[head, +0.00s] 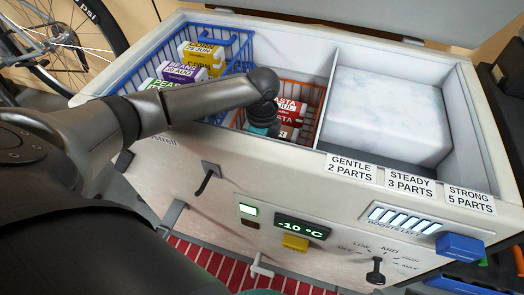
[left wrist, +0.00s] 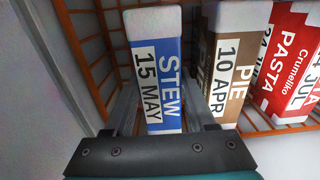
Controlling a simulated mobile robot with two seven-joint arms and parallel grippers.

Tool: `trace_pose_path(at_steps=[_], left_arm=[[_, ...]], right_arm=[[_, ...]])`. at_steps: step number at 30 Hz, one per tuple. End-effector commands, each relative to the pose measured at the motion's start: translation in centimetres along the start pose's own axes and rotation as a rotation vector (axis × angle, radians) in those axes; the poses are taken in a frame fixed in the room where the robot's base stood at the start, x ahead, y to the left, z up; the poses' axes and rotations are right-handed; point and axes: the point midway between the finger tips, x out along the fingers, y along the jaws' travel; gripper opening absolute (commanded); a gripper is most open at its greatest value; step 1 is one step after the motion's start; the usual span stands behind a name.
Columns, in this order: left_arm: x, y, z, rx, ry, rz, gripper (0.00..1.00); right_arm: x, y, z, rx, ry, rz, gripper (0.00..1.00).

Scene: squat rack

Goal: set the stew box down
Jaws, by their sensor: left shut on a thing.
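The stew box (left wrist: 155,75) is blue and white with the label "STEW 15 MAY". In the left wrist view it stands between the two fingers of my left gripper (left wrist: 160,100), which is shut on it. In the head view my left gripper (head: 263,126) reaches down into the orange wire basket (head: 318,97) in the open chest freezer, and I cannot make out the stew box there. I cannot tell whether the box touches the basket floor. My right gripper is not in view.
A brown pie box (left wrist: 236,60) and red pasta boxes (left wrist: 290,60) stand right of the stew box. A blue wire basket (head: 238,50) holds corn (head: 203,57), beans (head: 185,72) and peas boxes. A large white frosty block (head: 385,115) fills most of the right compartment.

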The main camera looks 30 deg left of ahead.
Motion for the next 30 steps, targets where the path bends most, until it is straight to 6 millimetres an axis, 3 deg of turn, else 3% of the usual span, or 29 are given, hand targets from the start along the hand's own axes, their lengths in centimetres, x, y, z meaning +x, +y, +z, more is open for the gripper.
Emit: trace_pose_path(at_steps=[9, 10, 17, 30], left_arm=[[0.2, -0.1, -0.1, 0.0, 0.002, -0.002, 0.0], [0.3, 0.0, 0.0, 0.001, 0.001, 0.0, 0.59], [0.3, 0.0, 0.0, 0.001, 0.0, 0.0, 0.85], [-0.8, 0.0, 0.0, 0.0, 0.0, -0.001, 0.86]], right_arm=[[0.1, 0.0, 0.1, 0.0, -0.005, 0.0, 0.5], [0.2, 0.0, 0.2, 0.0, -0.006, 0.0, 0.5], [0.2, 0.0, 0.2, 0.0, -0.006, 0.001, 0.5], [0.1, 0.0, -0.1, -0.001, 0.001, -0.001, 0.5]])
